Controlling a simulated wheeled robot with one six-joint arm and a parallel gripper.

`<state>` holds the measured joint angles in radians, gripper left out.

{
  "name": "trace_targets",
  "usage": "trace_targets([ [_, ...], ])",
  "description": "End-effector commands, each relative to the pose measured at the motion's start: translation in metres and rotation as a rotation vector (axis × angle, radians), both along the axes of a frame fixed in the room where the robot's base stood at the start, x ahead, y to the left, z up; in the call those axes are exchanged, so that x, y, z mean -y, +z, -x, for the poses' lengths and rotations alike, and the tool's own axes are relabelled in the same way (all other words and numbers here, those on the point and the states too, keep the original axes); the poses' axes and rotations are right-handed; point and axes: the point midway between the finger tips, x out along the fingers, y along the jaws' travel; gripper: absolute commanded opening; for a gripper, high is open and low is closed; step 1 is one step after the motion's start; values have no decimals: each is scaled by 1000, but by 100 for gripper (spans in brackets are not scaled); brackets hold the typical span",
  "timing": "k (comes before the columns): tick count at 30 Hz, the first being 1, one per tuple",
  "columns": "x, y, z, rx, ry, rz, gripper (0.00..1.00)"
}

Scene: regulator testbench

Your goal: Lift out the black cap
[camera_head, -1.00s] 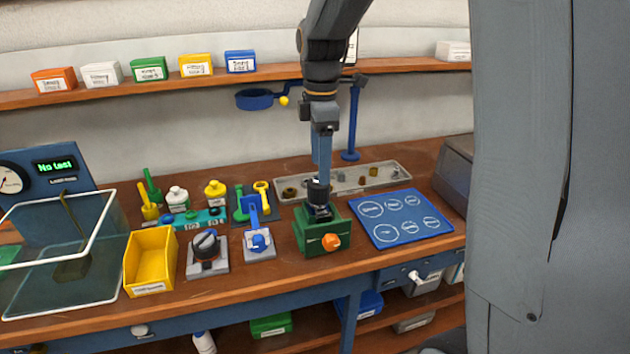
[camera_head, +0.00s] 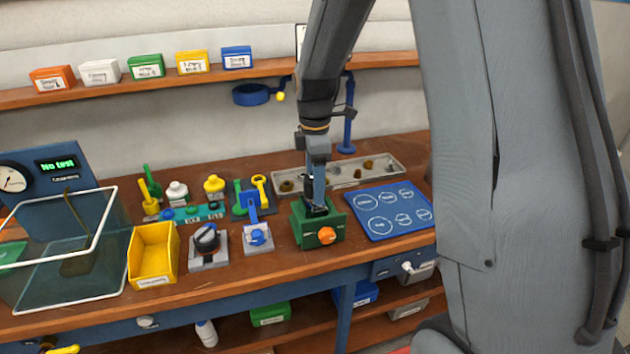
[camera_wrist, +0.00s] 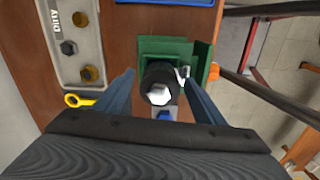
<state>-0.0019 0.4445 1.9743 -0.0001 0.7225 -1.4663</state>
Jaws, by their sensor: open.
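A green vise with an orange knob (camera_head: 322,226) stands on the bench and holds a dark part. In the wrist view, a round black cap (camera_wrist: 151,74) with a white hexagonal piece on top sits over the green vise (camera_wrist: 203,62). My gripper (camera_wrist: 159,76) is open, with one blue finger on each side of the black cap and visible space between. In the head view, my gripper (camera_head: 314,203) is low over the vise and hides most of the cap. Whether a finger touches the cap cannot be told.
A blue mat with white circles (camera_head: 385,229) lies right of the vise. A grey tray of small parts (camera_head: 345,182) lies behind. Left stand a blue-knobbed fixture (camera_head: 257,237), a black-knobbed fixture (camera_head: 207,245) and a yellow bin (camera_head: 133,266). A shelf (camera_head: 200,80) runs above.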

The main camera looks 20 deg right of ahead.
Motion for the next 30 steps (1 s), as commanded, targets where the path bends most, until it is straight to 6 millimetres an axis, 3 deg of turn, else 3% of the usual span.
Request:
trace_targets([
  [2,0,0,0,0,0,0,60],
  [9,0,0,0,0,0,0,20],
  [20,0,9,-1,3,0,0,19],
  [30,0,69,-2,5,0,0,19],
])
